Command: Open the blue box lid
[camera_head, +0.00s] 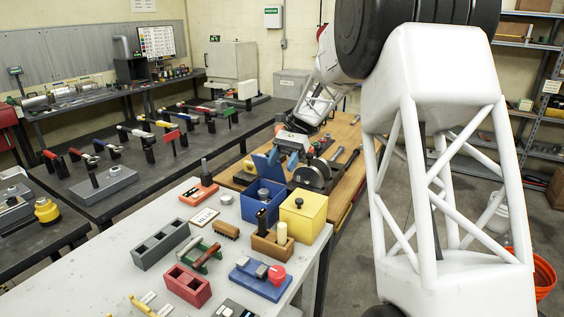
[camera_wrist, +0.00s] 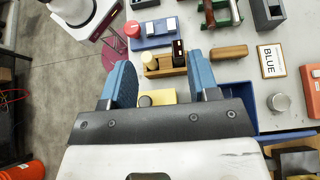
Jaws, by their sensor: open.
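The blue box (camera_head: 258,212) stands at the far end of the pale bench, left of the yellow box (camera_head: 310,214). Its top looks open, with a grey round piece showing inside. The blue lid (camera_head: 265,166) appears raised and tilted at the box's back edge. My gripper (camera_head: 286,159) is open and empty, beyond the box and close to the lid; I cannot tell whether they touch. In the wrist view my gripper's two blue fingers (camera_wrist: 160,72) are wide apart. The blue box (camera_wrist: 238,97) shows there partly behind the right finger.
A wooden holder (camera_head: 270,245), a brush (camera_head: 226,230) and a card reading BLUE (camera_wrist: 271,61) lie near the box. A grey cylinder (camera_wrist: 279,102) stands beside it. A wooden bench (camera_head: 345,140) with tools lies beyond. Several fixtures crowd the pale bench's front.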

